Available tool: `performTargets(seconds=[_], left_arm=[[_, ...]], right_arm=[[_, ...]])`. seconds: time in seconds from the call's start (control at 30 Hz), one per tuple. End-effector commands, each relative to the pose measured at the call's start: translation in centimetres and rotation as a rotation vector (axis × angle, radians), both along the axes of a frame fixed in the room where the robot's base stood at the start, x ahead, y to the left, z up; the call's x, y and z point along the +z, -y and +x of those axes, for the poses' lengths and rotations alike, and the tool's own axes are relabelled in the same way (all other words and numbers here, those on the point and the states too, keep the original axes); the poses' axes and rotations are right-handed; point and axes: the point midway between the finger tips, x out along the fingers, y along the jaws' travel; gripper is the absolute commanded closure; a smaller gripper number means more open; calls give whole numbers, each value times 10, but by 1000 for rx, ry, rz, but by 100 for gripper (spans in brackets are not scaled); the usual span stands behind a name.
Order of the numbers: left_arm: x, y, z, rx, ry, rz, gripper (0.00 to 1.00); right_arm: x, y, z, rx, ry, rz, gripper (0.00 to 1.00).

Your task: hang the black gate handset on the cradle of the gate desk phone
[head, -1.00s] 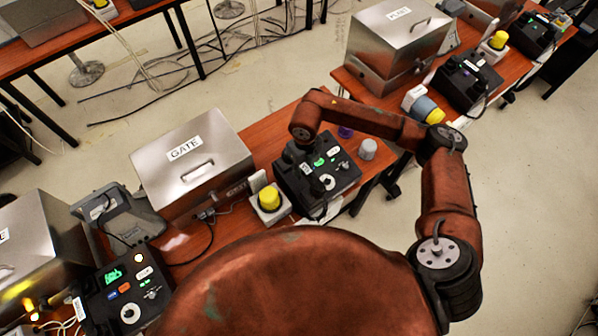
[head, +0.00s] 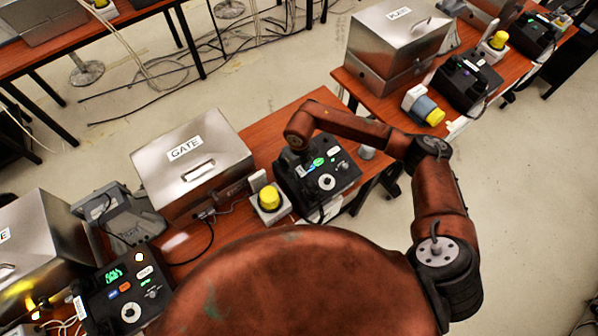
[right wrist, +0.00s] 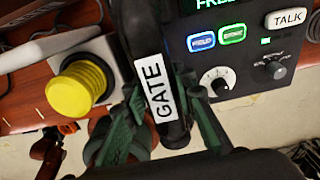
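The gate desk phone (head: 328,178) is a black box with a green display, lit keys and a dial, on the wooden desk beside the metal GATE case. My right gripper (head: 297,163) is over its left side. In the right wrist view the black gate handset (right wrist: 143,50), with a white GATE label, lies between the green fingers of my right gripper (right wrist: 160,105), which look closed on it. The phone's panel (right wrist: 235,60) is just right of the handset. The cradle is hidden behind handset and gripper, so I cannot tell whether they touch. My left gripper is out of view.
A yellow-topped button box (head: 269,199) stands close left of the phone, and the GATE case (head: 193,165) is behind it. A small grey-white cylinder (head: 366,152) is at the right, partly behind my arm. Another phone (head: 128,292) is at lower left.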

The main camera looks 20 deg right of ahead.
Motion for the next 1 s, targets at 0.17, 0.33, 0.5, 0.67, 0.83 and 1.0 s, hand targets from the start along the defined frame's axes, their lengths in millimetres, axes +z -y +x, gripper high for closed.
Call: performTargets(seconds=[0.17,0.33,0.5,0.67,0.83,1.0], left_arm=[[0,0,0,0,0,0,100],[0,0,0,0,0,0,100],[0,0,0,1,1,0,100],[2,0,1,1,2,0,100],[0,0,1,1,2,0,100],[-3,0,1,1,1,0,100]], right_arm=[[0,0,0,0,0,0,64],[0,0,0,0,0,0,58],[0,0,0,0,0,0,58],[10,0,1,1,3,0,58],[41,0,2,0,6,-1,58],[78,1,1,0,5,-1,58]])
